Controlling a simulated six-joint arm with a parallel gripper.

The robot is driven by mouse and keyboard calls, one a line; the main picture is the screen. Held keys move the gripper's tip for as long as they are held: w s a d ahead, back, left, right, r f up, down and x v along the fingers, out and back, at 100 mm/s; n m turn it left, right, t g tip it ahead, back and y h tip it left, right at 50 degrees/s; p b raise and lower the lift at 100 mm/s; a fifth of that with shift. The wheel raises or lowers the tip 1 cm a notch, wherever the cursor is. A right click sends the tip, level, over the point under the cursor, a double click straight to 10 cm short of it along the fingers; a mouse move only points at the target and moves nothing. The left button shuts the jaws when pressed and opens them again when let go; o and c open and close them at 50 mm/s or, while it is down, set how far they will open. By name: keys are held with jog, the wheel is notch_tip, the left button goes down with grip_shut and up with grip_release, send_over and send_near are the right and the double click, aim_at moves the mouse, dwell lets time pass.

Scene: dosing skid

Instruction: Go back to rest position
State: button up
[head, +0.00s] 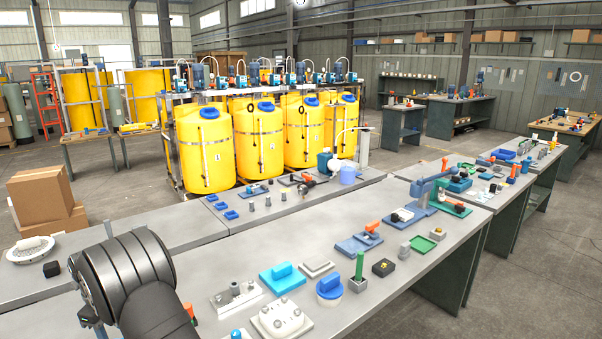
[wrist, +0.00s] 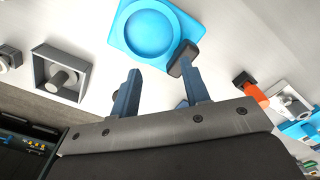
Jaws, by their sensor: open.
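My gripper (wrist: 159,68) shows in the wrist view, with its two fingers spread apart and nothing held between them. A light blue square plate with a round recess (wrist: 152,32) lies on the pale bench top beyond the fingertips. In the head view my arm fills the lower left, and my gripper is not visible there.
A grey square holder with a peg (wrist: 60,78) is left of the fingers, and an orange-handled part (wrist: 252,93) is to the right. In the head view the long bench (head: 405,285) carries several small fixtures, including a blue-lidded tub (head: 329,288). Yellow tanks (head: 258,145) stand behind.

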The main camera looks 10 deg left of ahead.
jog(key=shift+s+a+f, duration=0.3)
jog(key=shift+a+f, duration=0.25)
jog(key=shift+s+a+f, duration=0.3)
jog(key=shift+a+f, duration=0.2)
jog(key=shift+a, duration=0.05)
